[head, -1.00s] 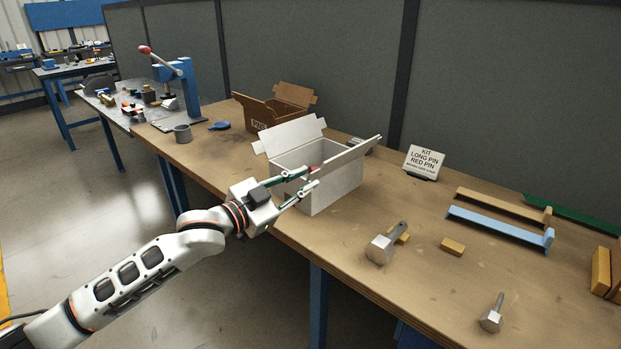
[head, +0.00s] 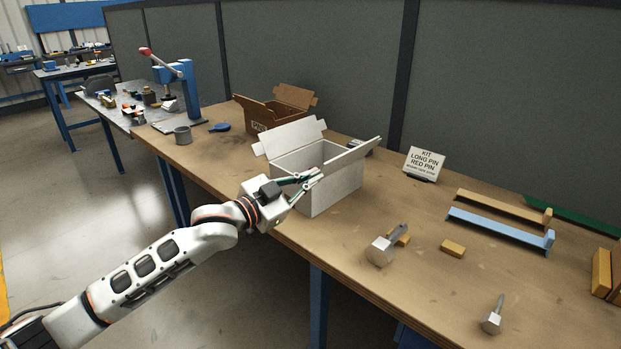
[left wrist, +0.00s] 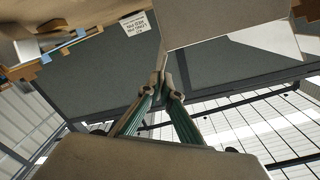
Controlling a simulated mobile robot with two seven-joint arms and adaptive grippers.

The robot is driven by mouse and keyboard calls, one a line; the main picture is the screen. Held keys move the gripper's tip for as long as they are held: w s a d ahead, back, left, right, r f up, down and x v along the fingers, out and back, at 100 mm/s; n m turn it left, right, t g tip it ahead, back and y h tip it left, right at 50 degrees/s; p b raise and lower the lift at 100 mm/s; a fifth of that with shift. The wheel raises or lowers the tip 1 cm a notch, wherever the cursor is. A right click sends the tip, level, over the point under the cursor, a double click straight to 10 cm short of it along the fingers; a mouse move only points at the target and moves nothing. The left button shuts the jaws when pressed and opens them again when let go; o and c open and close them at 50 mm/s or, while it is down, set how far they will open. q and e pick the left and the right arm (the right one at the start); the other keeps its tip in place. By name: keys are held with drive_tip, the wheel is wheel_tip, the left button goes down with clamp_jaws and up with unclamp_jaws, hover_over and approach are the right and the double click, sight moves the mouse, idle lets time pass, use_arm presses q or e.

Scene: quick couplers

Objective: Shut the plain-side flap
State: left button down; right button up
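A white carton (head: 338,192) stands on the bench with its top open. One flap (head: 290,137) stands up at its far left side, and another (head: 357,153) sticks out and up at its right. I cannot tell which is the plain-side flap. My left gripper (head: 317,172) is at the carton's near left edge, in front of its wall, with its fingers together. In the left wrist view, its fingertips (left wrist: 163,76) meet just below a pale carton panel (left wrist: 225,20), with nothing visible between them. Whether they touch the carton is unclear. My right gripper is out of view.
A brown carton (head: 262,116) with open flaps stands behind the white one. A kit sign (head: 424,163) stands to the right. Metal pins (head: 381,249), small yellow blocks (head: 453,248) and a blue bracket (head: 497,229) lie on the bench (head: 350,275). A grey partition (head: 310,70) stands behind.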

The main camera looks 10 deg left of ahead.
use_arm(q)
drive_tip(key=shift+a+r+n+p, duration=0.1)
drive_tip(key=shift+r+n+p, duration=0.25)
drive_tip(key=shift+p, duration=0.4)
drive_tip(key=shift+w+a+n+p, duration=0.1)
drive_tip(key=shift+n+p, duration=0.25)
drive_tip(key=shift+p, duration=0.25)
drive_tip(key=shift+r+n+p, duration=0.1)
drive_tip(key=shift+n+p, duration=0.2)
drive_tip(key=shift+p, duration=0.25)
drive_tip(key=shift+w+a+n+p, duration=0.15)
drive_tip(key=shift+n+p, duration=0.15)
drive_tip(key=shift+p, duration=0.2)
drive_tip(key=n+p, duration=0.2)
drive_tip(key=a+n+p, duration=0.1)
drive_tip(key=n+p, duration=0.1)
drive_tip(key=shift+w+f, duration=0.25)
drive_tip(key=shift+w, duration=0.15)
